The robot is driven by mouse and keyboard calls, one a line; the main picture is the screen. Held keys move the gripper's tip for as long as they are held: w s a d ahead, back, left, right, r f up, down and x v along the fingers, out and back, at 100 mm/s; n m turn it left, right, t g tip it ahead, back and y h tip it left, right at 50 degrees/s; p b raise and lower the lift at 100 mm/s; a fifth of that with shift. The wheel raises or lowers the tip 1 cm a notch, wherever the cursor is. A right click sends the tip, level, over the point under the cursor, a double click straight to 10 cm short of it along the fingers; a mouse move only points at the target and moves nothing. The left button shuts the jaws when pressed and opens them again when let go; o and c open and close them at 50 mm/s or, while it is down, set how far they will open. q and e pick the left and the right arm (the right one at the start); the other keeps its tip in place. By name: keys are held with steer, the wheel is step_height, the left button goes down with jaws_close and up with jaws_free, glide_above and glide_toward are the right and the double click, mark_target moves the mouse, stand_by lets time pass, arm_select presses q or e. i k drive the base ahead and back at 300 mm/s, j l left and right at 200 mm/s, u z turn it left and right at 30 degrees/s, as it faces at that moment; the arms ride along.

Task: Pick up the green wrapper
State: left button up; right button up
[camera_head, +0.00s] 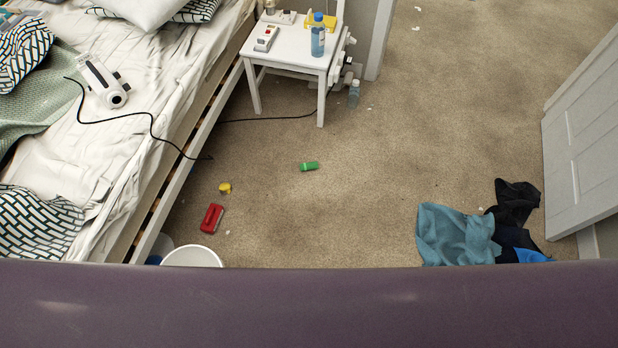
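A small green object (309,166), which looks like the green wrapper, lies on the beige carpet in the middle of the room, in front of the white bedside table. It is too small to make out any detail. Nothing touches it. Neither of my grippers shows in the head view. A wide purple-grey band, which I take to be part of my own body, covers the bottom of the view and hides the floor there.
A bed (140,150) fills the left. A white table (290,45) stands at the back with a blue bottle (318,38). A red object (212,218), a yellow one (225,188), a white bin (192,256) and clothes (455,235) lie around. Carpet right of centre is clear.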

mark_target(310, 165)
steer(key=i+l+u, duration=0.25)
steer(key=i, duration=0.25)
steer(key=i+l+u, duration=0.3)
steer(key=i+l, duration=0.15)
steer(key=l, duration=0.1)
